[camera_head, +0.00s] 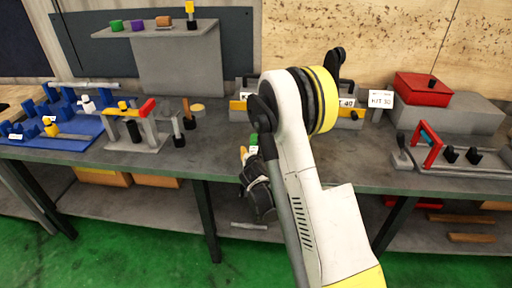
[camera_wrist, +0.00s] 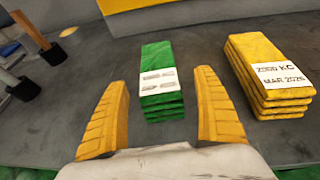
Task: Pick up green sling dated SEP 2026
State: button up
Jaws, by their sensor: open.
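A green sling (camera_wrist: 158,60), folded into a stack, lies on the grey bench in the middle of the wrist view. A white label is on it, but its print is too blurred to read a date. In the head view a small part of the green sling (camera_head: 253,138) shows beside my arm. My gripper (camera_wrist: 160,105) is open and empty, its two yellow fingers on either side of the near end of the green stack and apart from it. My gripper also shows in the head view (camera_head: 246,154), mostly hidden by my arm.
A yellow folded sling (camera_wrist: 262,70) labelled 2000 KG, MAR 2026 lies right of the green one. A yellow-and-grey block (camera_wrist: 180,12) stands behind. A red box (camera_head: 422,90) is at the right. Bare bench (camera_wrist: 100,60) lies left of the green sling.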

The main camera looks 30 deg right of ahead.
jog(key=x, duration=0.2)
jog(key=b+x, duration=0.1)
jog(key=x, duration=0.1)
jog(key=b+x, duration=0.1)
jog(key=x, duration=0.1)
jog(key=shift+w+r, duration=0.2)
jog(key=shift+r, duration=0.15)
jog(key=c, duration=1.5)
